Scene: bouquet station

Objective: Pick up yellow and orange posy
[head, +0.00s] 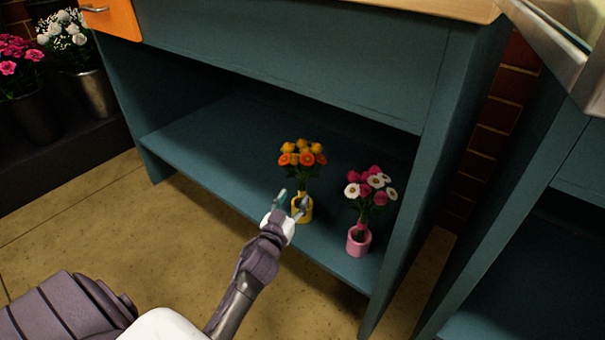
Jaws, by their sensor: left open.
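The yellow and orange posy (302,156) stands upright on the low teal shelf (222,170). Its blooms are yellow at the back and orange in front, above green stems in a yellow holder (307,213). My left gripper (290,202) is open, with its fingers in front of the holder and lower stems. One finger is to the left of the holder and the other overlaps it in the picture. I cannot tell whether they touch it. My right gripper is not in view.
A pink and white posy (368,188) in a pink holder (358,240) stands close by on the right. The counter's underside panel (290,65) hangs above the shelf, and a side panel (425,185) closes its right end. The shelf's left part is bare.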

